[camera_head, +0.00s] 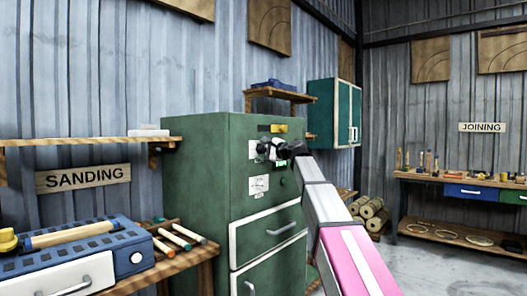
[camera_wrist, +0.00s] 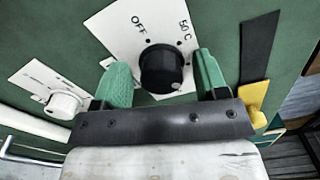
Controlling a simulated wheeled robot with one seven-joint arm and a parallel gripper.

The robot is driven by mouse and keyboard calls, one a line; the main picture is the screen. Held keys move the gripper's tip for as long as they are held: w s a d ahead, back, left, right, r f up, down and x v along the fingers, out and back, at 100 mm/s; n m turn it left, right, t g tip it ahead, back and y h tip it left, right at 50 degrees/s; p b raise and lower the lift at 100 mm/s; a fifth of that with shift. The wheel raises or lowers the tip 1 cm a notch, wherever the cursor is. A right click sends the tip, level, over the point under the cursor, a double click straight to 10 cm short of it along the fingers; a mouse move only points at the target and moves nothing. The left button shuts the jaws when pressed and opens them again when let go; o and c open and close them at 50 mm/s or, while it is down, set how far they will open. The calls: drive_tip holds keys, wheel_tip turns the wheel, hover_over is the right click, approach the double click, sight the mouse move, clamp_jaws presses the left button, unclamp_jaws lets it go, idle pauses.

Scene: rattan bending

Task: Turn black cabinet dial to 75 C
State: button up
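The black dial (camera_wrist: 162,68) sits on a white plate (camera_wrist: 116,28) on the green cabinet (camera_head: 205,185). The plate shows "OFF" and "50 C" beside dots; a 75 C mark is not visible. A small white mark shows near the dial's lower right edge. My gripper (camera_wrist: 164,82) is open, its two green fingers on either side of the dial, with visible gaps to it. In the head view my gripper (camera_head: 275,152) is at the cabinet's upper front and hides the dial.
A white knob (camera_wrist: 66,103) on another plate is left of the black dial. A black strip and yellow piece (camera_wrist: 253,98) are to the right. Below are cabinet drawers (camera_head: 268,232). A workbench (camera_head: 172,266) stands left; open floor (camera_head: 430,268) lies right.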

drive_tip(key=v, duration=1.1)
drive_tip(key=s+d+f+n+g+h, duration=0.2)
drive_tip(key=f+h, duration=0.2)
drive_tip(key=f, duration=1.5)
drive_tip(key=s+d+f+n+g+h, duration=0.2)
drive_tip(key=s+d+f+h, duration=0.1)
drive_tip(key=f, duration=1.6)
drive_tip(key=s+d+f+n+g+h, duration=0.2)
drive_tip(key=s+d+f, duration=0.1)
drive_tip(key=s+f, duration=0.4)
drive_tip(key=s+d+f+n+g+h, duration=0.2)
drive_tip(key=s+d+f, duration=0.2)
drive_tip(key=s+f, duration=0.3)
drive_tip(key=s+d+f+n+g+h, duration=0.2)
drive_tip(key=s+f, duration=0.6)
drive_tip(key=f, duration=0.7)
drive_tip(key=shift+d+n+g+h, duration=0.3)
drive_tip(key=shift+d+g+h, duration=0.25)
drive_tip(key=shift+d, duration=0.2)
drive_tip(key=shift+f, duration=0.1)
